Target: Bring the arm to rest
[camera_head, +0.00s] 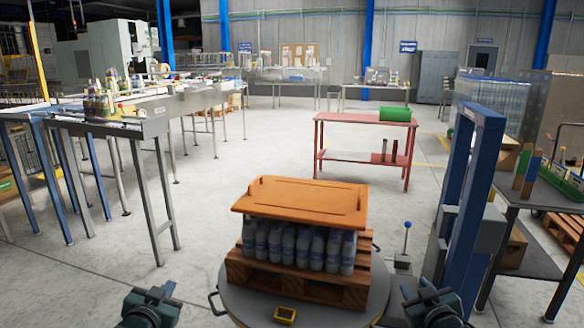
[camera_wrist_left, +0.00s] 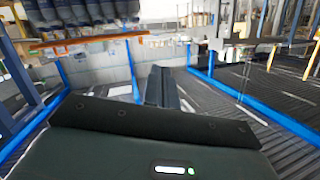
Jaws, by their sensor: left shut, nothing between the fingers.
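My left gripper (camera_head: 160,291) shows at the bottom left of the head view, away from the pallet and touching nothing. In the left wrist view its fingers (camera_wrist_left: 162,88) are together with nothing between them. My right gripper (camera_head: 416,290) shows at the bottom right of the head view, beside the foot of a blue frame. I see nothing held in it, but its finger gap is too small to judge. Most of both arms is outside the head view.
Between the grippers, a round turntable (camera_head: 377,292) bears a wooden pallet (camera_head: 300,286) of several bottles (camera_head: 301,248) under an orange lid (camera_head: 302,201). A blue frame (camera_head: 466,200) and dark table (camera_head: 530,200) stand right, a conveyor (camera_head: 150,128) left. Open floor lies beyond.

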